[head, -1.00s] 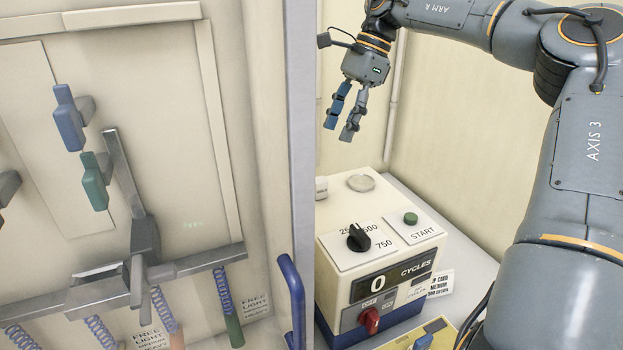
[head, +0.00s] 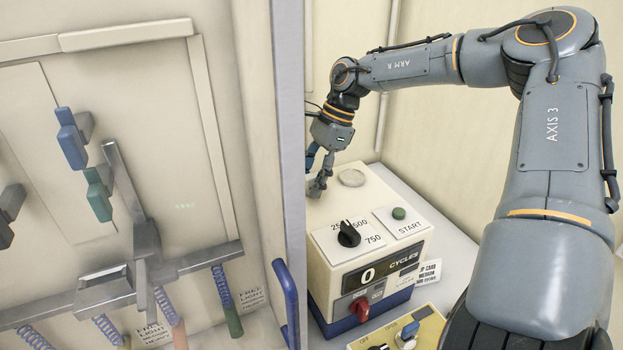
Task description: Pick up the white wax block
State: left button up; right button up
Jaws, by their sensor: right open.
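My right gripper (head: 316,172) is open and points down at the back left corner of the top of the cream control box (head: 325,218). Its fingertips are low, close to that top, beside the grey frame edge, which partly covers one finger. The small white block seen earlier at this corner is hidden now, behind the fingers or the frame edge. I cannot tell whether the fingers touch it. My left gripper is not in view.
A round clear dish (head: 352,178) lies on the box just right of my fingers. A black knob (head: 349,234) and green button (head: 398,213) stand nearer. The grey frame edge (head: 291,130) and blue handle (head: 287,300) bound the left.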

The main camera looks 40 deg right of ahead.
aim_at(307, 177)
grip_shut()
dwell(0.3)
jog(key=shift+r+b, duration=0.35)
jog(key=shift+b, duration=0.15)
notch_tip(307, 177, up, 2)
jog(key=shift+r+b, duration=0.2)
jog(key=shift+b, duration=0.7)
jog(key=s+a+r+b, duration=0.5)
jog(key=s+a+r, duration=0.2)
jog(key=s+r, duration=0.3)
jog(key=shift+s+a, duration=0.3)
jog(key=shift+s, duration=0.65)
